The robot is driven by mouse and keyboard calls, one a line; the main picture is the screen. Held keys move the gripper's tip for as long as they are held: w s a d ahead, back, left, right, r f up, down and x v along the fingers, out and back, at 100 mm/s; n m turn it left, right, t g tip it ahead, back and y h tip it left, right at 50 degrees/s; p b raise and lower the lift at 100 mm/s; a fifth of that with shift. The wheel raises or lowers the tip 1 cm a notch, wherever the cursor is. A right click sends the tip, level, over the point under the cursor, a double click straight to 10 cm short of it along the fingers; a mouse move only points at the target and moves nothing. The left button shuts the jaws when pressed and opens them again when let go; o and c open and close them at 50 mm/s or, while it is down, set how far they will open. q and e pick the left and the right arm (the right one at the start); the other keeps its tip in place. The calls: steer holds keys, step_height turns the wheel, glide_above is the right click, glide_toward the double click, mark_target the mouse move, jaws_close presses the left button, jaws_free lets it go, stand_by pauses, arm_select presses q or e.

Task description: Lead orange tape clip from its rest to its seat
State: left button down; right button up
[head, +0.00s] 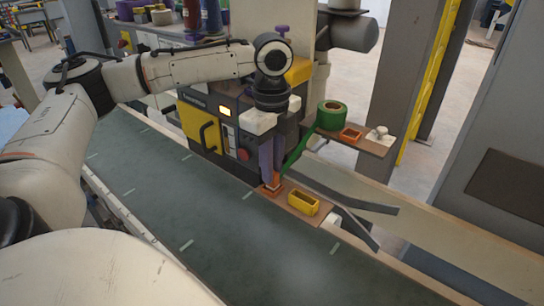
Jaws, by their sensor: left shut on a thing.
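My left gripper (271,178) points down, with purple fingers shut on the orange tape clip (273,186), which is small and mostly hidden between them. The clip is low over the left end of a brown lower board. Orange also shows at the board there, and I cannot tell clip from seat exactly or whether they touch. A green tape (296,152) runs from the green roll (331,114) down to the fingertips. An empty-looking orange frame (350,134) sits on the upper brown shelf beside the roll. My right gripper is not in view.
A yellow open holder (303,202) stands on the lower board (323,215), right of the gripper. A pale knob (377,133) stands at the upper shelf's right end. The machine (217,125) is behind the gripper. The green conveyor belt (190,220) in front is clear.

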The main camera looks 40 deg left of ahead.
arm_select(q)
steer(key=c, duration=1.6)
jaws_free()
step_height(320, 180, up, 10)
steer(key=shift+r, duration=0.2)
